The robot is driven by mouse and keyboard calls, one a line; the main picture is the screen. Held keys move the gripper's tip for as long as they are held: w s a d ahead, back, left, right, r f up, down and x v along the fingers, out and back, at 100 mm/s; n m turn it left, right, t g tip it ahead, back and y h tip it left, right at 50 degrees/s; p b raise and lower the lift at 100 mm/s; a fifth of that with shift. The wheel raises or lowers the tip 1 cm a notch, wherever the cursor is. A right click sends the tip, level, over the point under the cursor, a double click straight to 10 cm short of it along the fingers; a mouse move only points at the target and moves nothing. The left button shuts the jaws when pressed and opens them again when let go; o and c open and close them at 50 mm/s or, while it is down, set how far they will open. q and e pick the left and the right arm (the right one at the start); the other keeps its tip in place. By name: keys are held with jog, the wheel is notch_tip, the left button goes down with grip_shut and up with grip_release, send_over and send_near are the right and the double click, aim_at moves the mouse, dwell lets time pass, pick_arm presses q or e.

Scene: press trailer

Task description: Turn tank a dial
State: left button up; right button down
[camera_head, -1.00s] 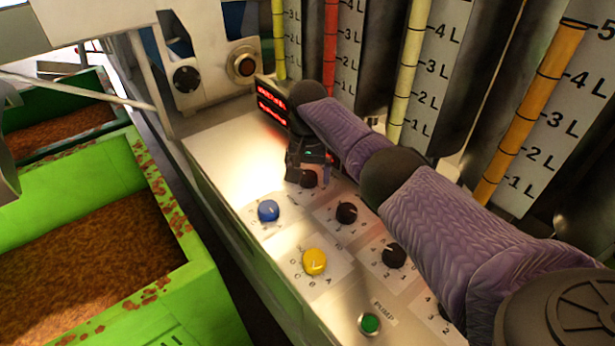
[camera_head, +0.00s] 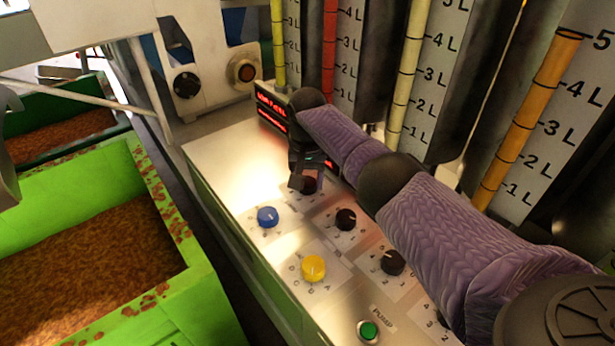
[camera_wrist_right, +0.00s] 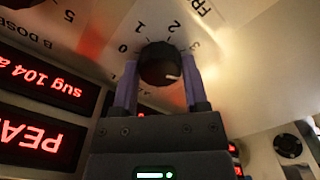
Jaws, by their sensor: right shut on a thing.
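A black dial (camera_wrist_right: 160,63) with a white mark sits on the metal panel in the right wrist view, with a printed scale from 0 to 3 around it. Its white mark points to the lower right of that picture. My right gripper (camera_wrist_right: 158,85) is shut on this dial, one finger on each side. In the head view my right gripper (camera_head: 301,182) is at the same dial (camera_head: 311,185), near the panel's far end, and partly hides it. I cannot read a tank name for this dial. My left gripper is not in view.
A blue knob (camera_head: 267,217), a yellow knob (camera_head: 313,268), two black dials (camera_head: 346,219) (camera_head: 392,262) and a green pump button (camera_head: 369,330) stand on the panel nearby. Red displays (camera_head: 271,108) and level tubes (camera_head: 405,90) rise behind. A green bin (camera_head: 195,290) is at left.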

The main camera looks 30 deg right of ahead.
aim_at(307, 181)
jog(key=shift+r+n+p, duration=0.1)
jog(key=shift+n+p, duration=0.35)
jog(key=shift+n, duration=0.65)
jog(key=n, duration=0.2)
jog(key=shift+n, duration=0.3)
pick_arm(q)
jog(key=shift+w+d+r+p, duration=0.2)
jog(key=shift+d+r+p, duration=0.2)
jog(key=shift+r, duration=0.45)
pick_arm(e)
jog(key=shift+n, duration=1.5)
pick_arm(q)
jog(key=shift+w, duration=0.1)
pick_arm(e)
jog(key=shift+n, duration=0.3)
jog(key=shift+c, duration=0.5)
grip_release()
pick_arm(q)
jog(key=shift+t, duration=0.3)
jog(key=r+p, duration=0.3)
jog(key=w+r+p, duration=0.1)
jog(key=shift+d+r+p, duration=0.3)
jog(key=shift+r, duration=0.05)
pick_arm(e)
notch_tip(307, 181, up, 10)
